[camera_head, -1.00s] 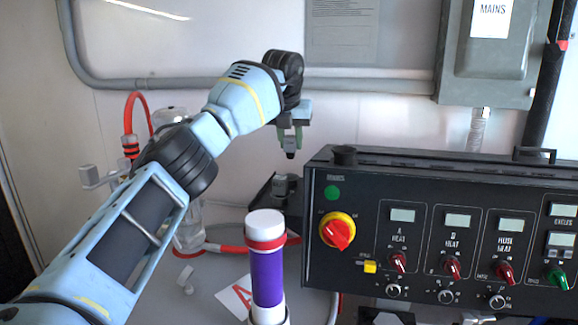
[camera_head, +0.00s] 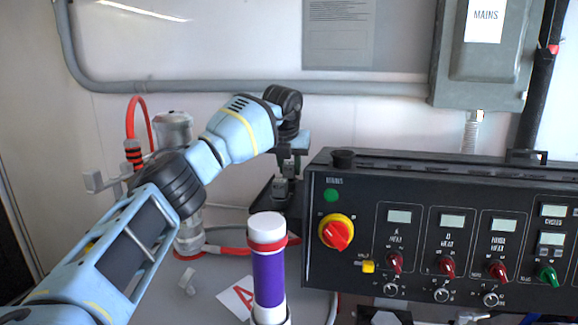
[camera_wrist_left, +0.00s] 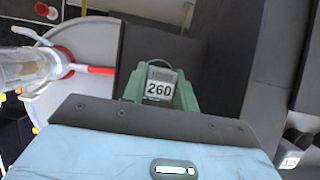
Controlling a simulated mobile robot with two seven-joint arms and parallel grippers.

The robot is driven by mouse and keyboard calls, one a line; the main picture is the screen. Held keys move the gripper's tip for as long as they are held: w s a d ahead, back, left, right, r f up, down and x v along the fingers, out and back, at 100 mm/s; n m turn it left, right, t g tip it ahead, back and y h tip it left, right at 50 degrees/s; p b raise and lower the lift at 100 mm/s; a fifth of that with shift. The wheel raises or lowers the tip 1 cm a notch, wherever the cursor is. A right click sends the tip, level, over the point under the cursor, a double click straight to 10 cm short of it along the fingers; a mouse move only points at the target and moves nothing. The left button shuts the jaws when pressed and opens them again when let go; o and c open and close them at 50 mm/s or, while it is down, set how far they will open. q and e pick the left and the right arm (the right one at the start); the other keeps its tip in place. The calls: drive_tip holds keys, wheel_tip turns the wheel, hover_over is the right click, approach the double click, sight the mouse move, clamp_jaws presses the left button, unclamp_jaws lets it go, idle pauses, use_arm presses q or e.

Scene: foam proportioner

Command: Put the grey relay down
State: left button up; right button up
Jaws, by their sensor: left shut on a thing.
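My left gripper (camera_head: 290,160) is shut on the grey relay (camera_head: 289,170), low behind the purple cylinder and just left of the black control panel. In the left wrist view the relay (camera_wrist_left: 160,86) sits between the green fingers (camera_wrist_left: 160,92), its white label reading 260 facing the camera. In the head view a small grey block (camera_head: 281,188) on a dark base (camera_head: 262,195) lies just under the held relay. I cannot tell whether they touch. My right gripper is not in view.
The control panel (camera_head: 440,225) stands close to the right. A white-capped purple cylinder (camera_head: 268,275) stands in front. A clear vessel with a red hose (camera_head: 138,125) is at left.

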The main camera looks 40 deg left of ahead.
use_arm(q)
drive_tip(key=shift+f, duration=0.25)
drive_tip(key=o, duration=1)
drive_tip(key=shift+c, duration=0.2)
drive_tip(key=v, duration=1.2)
drive_tip(key=shift+r, duration=0.2)
drive_tip(key=shift+d, duration=0.1)
